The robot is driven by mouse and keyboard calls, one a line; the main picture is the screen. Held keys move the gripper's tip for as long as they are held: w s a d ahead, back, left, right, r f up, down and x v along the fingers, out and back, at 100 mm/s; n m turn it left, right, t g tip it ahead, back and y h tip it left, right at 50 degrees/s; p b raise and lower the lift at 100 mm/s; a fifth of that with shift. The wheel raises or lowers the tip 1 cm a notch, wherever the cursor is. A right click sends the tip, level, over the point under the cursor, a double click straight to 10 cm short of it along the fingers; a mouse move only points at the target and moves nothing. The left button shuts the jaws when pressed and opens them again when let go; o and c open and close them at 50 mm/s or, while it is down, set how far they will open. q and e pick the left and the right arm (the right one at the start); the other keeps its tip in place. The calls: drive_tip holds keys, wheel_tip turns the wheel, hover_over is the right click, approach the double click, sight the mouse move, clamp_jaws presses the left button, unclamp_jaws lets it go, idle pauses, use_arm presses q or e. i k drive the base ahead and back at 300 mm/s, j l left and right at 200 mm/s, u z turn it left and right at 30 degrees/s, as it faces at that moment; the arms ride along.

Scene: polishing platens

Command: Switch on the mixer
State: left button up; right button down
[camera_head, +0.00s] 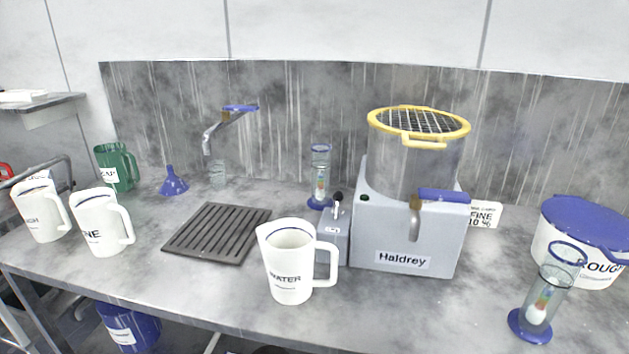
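The mixer (405,225) stands right of centre on the bench. It has a light grey body labelled Haldrey, a steel drum (410,165) and a yellow-rimmed grid lid (419,121) lying across the top. A tap with a blue handle (442,195) is at its front. A small dark green round button (364,197) shows at the upper left of the body. Beside the mixer's left side is a small grey box (334,240) with a black-knobbed lever (337,198) standing up from it. Neither gripper is in view.
The white WATER jug (290,270) stands in front of the grey box. A graduated cylinder (320,180) is behind it. A slatted drain (217,233) and more jugs (102,225) are left. A blue-lidded tub (590,225) and a cylinder (541,300) stand right. Bench in front of the mixer is clear.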

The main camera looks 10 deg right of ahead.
sight(337, 197)
drive_tip(key=i+j, duration=0.1)
drive_tip(key=j, duration=0.5)
drive_tip(key=i+j, duration=0.1)
drive_tip(key=j, duration=0.45)
drive_tip(key=i+j, duration=0.1)
drive_tip(key=j, duration=0.5)
drive_tip(key=i+j+z, duration=0.1)
drive_tip(key=j, duration=0.5)
drive_tip(key=i+j, duration=0.1)
drive_tip(key=j, duration=0.45)
